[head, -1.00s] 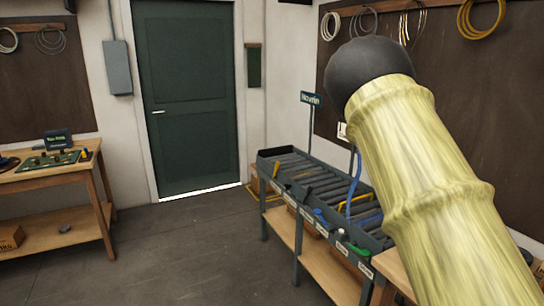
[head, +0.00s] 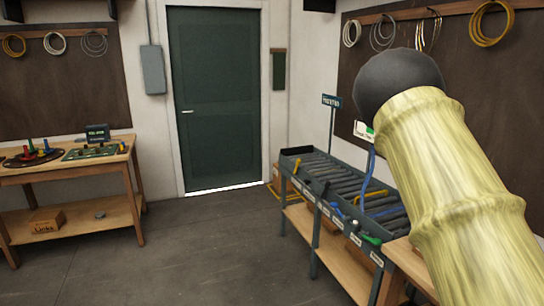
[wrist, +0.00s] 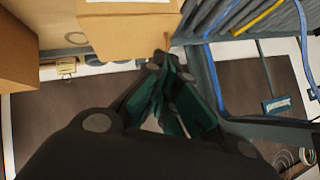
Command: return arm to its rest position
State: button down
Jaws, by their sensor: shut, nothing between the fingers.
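My gripper (wrist: 165,88) shows in the wrist view, with its dark fingers brought together and nothing between them. It points toward a cardboard box (wrist: 128,30) at the top of the picture; I cannot tell how far apart they are. In the head view a yellow arm link of mine with a dark rounded end fills the right side, and the gripper itself is out of that picture.
A rack of grey rollers (head: 335,180) with coloured tools and a blue cable (head: 371,165) stands beside my arm. A workbench (head: 60,175) with parts is at the left. A green door (head: 218,100) is at the back. The floor (head: 200,250) between is clear.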

jog(key=s+a+f+n+g+y, duration=0.1)
jog(key=s+a+f+n, duration=0.25)
jog(key=s+f, duration=0.7)
jog(key=s+a+f+n+g+y, duration=0.15)
jog(key=s+a+f, duration=0.25)
jog(key=s+f, duration=0.65)
jog(key=s+a+f+n+g, duration=0.3)
jog(key=s+f, duration=0.4)
jog(key=f, duration=0.7)
jog(key=s+a+f+n+y, duration=0.1)
jog(key=s+a+f+n, duration=0.1)
jog(key=s+a, duration=0.5)
jog(key=s+a+f+n+g+y+b, duration=0.1)
jog(key=s+a+f+n+y, duration=0.1)
jog(key=s+a, duration=0.5)
jog(key=s+a+f+n+y, duration=0.1)
jog(key=s+a+f+n, duration=0.2)
jog(key=s, duration=1.4)
jog(key=a+f, duration=0.1)
jog(key=a, duration=0.3)
jog(key=shift+a+f+y, duration=0.15)
jog(key=shift+f+y, duration=0.1)
jog(key=shift+y, duration=0.1)
jog(key=shift+s+g, duration=0.15)
jog(key=shift+g, duration=0.1)
